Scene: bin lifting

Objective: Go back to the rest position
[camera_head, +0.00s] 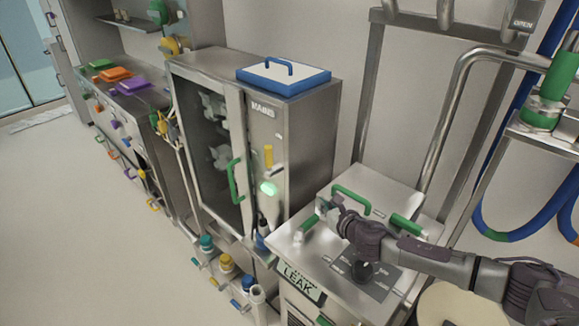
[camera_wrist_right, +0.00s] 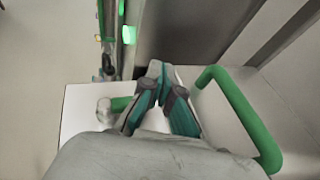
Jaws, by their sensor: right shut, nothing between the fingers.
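My right arm comes in from the right in the head view. Its gripper (camera_head: 328,206) is just above the metal cabinet marked LEAK (camera_head: 385,192), between a green handle (camera_head: 352,199) and a short green-gripped lever (camera_head: 309,224). In the right wrist view the gripper (camera_wrist_right: 158,76) has its teal fingers closed together with nothing between them. The green handle (camera_wrist_right: 238,108) shows to its right there, and the lever (camera_wrist_right: 108,110) to its left. Whether the gripper touches either is hard to tell. My left gripper is not in view.
A glass-doored MAINS cabinet (camera_head: 292,150) stands to the left, with a blue-edged lid (camera_head: 283,76) on top. A bent metal pipe (camera_head: 447,105) and blue hoses (camera_head: 525,215) are at the right. The floor (camera_head: 110,230) at left is clear.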

